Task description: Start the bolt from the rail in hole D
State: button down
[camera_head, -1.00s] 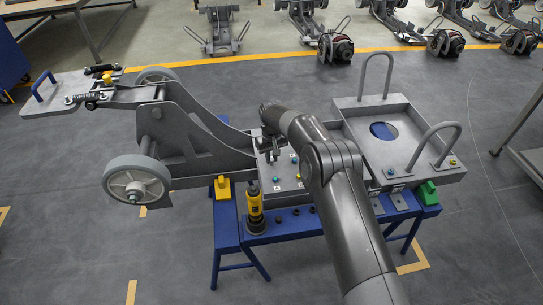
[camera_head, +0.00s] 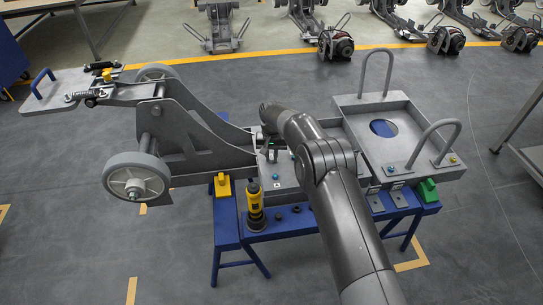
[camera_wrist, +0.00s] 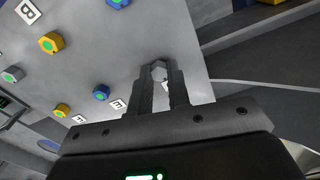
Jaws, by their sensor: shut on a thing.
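My gripper (camera_wrist: 158,82) is shut on a grey hex bolt (camera_wrist: 158,70), held between its fingertips over the grey plate (camera_wrist: 172,32). The bolt's shank and tip are hidden, so I cannot tell whether it touches the plate or is in a hole. In the head view my gripper (camera_head: 270,150) is at the plate (camera_head: 287,182), mostly hidden by my arm. White labels (camera_wrist: 118,104) mark the plate. I cannot surely read a D on them, and hole D is not identifiable. A blue bolt (camera_wrist: 101,92) and a yellow bolt (camera_wrist: 62,110) sit in the plate.
More bolts, yellow-green (camera_wrist: 51,42) and grey-green (camera_wrist: 13,74), stand on the plate. A yellow-black tool (camera_head: 255,207) stands upright on the blue stand (camera_head: 228,222). Grey tray handles (camera_head: 375,72) rise at right. The wheeled chassis (camera_head: 190,140) is at left.

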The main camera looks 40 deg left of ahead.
jog(key=m, duration=0.5)
dwell(0.3)
jog(key=m, duration=0.5)
dwell(0.4)
jog(key=c, duration=1.3)
grip_release()
